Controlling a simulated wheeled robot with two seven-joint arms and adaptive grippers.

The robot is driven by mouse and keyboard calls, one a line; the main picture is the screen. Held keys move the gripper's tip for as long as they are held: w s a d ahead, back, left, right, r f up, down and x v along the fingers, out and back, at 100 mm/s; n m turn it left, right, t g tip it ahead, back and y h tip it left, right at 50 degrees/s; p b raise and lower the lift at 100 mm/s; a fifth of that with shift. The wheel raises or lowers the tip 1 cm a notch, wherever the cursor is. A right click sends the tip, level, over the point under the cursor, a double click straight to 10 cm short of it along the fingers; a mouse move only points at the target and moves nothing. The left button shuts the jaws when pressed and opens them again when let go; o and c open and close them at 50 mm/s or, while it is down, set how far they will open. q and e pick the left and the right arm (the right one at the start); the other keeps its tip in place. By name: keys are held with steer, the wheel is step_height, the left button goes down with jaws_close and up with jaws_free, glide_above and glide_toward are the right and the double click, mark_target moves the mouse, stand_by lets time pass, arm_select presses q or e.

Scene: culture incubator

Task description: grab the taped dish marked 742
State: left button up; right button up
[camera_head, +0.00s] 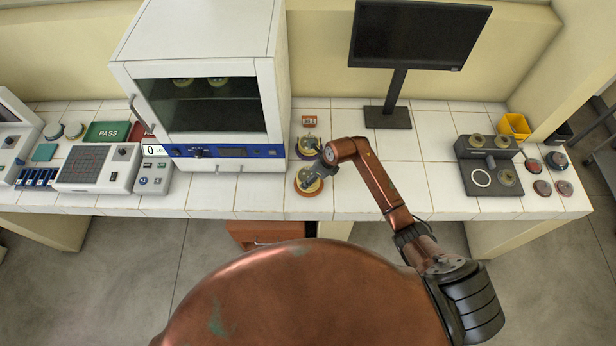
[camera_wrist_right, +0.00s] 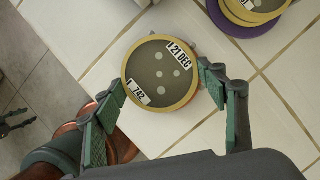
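The dish marked 742 (camera_wrist_right: 160,78) shows in the right wrist view as a round dish with a yellow rim, a "21 DEC" label and a "742" label. My right gripper (camera_wrist_right: 163,88) has its fingers on opposite sides of this dish, and both tips appear to touch its rim. White tile shows around it; its height above the counter is hard to tell. In the head view my right gripper (camera_head: 322,158) is over the dishes beside the incubator, which it partly hides. A dark claw, seemingly my left gripper (camera_wrist_right: 15,124), is small at the wrist view's left edge.
Another yellow-rimmed dish (camera_wrist_right: 250,8) on a purple base is close by. The white incubator (camera_head: 205,105) stands left of the right gripper, its door shut. The monitor (camera_head: 418,35) is behind. A black device (camera_head: 487,165) and small discs stand farther right. Tiles between are clear.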

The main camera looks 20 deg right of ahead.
steer(key=c, duration=0.6)
steer(key=shift+c, duration=0.2)
steer(key=shift+r, duration=0.15)
